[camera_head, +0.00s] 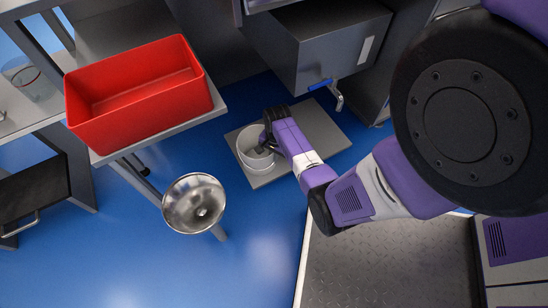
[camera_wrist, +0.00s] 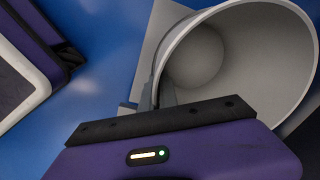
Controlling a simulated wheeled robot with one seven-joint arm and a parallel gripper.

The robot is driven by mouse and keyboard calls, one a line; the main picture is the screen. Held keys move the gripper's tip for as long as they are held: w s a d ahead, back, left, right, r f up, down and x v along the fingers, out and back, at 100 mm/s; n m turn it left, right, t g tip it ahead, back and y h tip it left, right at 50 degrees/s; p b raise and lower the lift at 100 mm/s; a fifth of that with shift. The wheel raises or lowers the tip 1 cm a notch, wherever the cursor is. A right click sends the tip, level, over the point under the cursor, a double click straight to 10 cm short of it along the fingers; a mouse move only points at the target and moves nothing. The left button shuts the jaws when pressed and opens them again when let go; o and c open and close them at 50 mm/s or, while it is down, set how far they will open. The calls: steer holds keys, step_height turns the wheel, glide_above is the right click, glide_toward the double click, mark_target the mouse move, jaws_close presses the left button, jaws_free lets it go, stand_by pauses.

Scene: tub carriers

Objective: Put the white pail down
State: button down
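The white pail (camera_head: 252,158) is upright at the left part of a low grey slab (camera_head: 320,128) on the blue floor. My gripper (camera_head: 266,143) reaches down to the pail's right side. In the wrist view the pail (camera_wrist: 250,75) fills the upper right, with its open mouth toward the camera. My gripper's fingers (camera_wrist: 157,92) are close together on the pail's rim, one on each side of the wall. Whether the pail's base touches the slab is hidden. The inside of the pail looks empty.
A red tub (camera_head: 145,100) stands on a grey bench at the left. A round metal stool or bowl on a post (camera_head: 194,203) stands in front of it. A grey cabinet with a blue-handled tap (camera_head: 322,85) is behind the slab. The slab's right part is bare.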

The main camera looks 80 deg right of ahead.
steer(key=c, duration=2)
jaws_free()
steer(key=shift+f, duration=0.15)
steer(key=shift+c, duration=0.2)
steer(key=o, duration=0.4)
